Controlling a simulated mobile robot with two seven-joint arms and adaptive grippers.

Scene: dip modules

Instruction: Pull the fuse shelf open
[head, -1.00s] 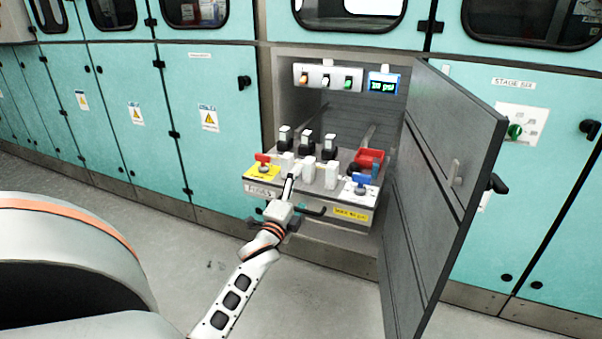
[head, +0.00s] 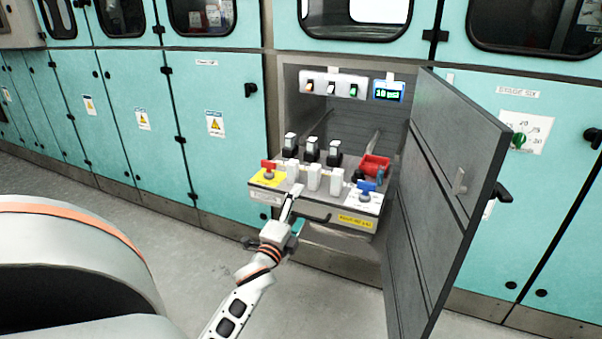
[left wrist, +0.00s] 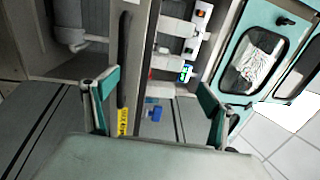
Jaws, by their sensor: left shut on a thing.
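The fuse shelf (head: 322,207) sticks out of the open grey cabinet, carrying a red lever, a blue lever, white blocks and black-and-white fuses. A black bar handle (head: 316,219) is on its front. My left gripper (head: 292,212) is at the left part of this handle. In the left wrist view, the dark handle (left wrist: 124,60) runs upright beside the left teal finger, with the yellow label and blue lever beyond. My right gripper is not in view.
The grey cabinet door (head: 440,190) stands wide open to the right of the shelf. A switch panel (head: 332,84) and a small lit display (head: 388,91) are above the shelf. Teal cabinets line both sides. The floor (head: 185,235) in front is clear.

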